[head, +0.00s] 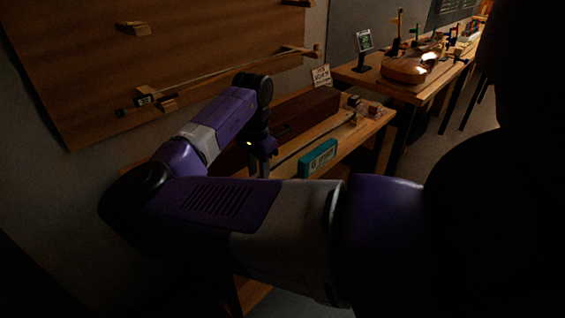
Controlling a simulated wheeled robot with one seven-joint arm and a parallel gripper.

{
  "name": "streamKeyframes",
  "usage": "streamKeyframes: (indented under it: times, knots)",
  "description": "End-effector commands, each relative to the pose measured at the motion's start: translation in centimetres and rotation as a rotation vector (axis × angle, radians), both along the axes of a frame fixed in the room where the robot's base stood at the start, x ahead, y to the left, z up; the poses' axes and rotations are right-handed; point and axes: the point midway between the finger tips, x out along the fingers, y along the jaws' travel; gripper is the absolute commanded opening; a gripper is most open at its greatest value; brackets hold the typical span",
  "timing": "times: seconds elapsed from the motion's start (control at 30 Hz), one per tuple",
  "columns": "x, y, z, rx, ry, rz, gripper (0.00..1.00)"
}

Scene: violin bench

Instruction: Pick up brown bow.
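A long thin bow (215,80) rests on wooden holders on the wall board. It slants up from lower left to upper right. Its dark frog end is at the left and its tip is at the right. The dim light makes its exact colour hard to tell. My gripper (260,168) points down over the workbench, below and in front of the bow and apart from it. The fingers are small and dark, so I cannot tell how far apart they are. My arm hides part of the bench.
The workbench (345,138) holds a long brown box (312,112), a small sign (321,76) and small items at its right end. A teal box (318,158) is at its front edge. An empty wooden holder (133,28) is higher on the board. A violin body (405,70) lies on another table.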

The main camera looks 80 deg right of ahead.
Motion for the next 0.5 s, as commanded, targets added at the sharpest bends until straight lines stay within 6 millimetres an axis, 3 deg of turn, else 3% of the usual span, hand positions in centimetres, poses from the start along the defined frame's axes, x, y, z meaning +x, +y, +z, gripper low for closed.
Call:
streamKeyframes:
  times: [0.03, 0.2, 0.5]
  knots:
    - [-0.01, 0.00, 0.01, 0.000, 0.000, 0.000, 0.28]
    - [-0.03, -0.01, 0.02, -0.001, 0.001, 0.000, 0.00]
    - [-0.04, -0.02, 0.04, -0.001, 0.001, -0.001, 0.00]
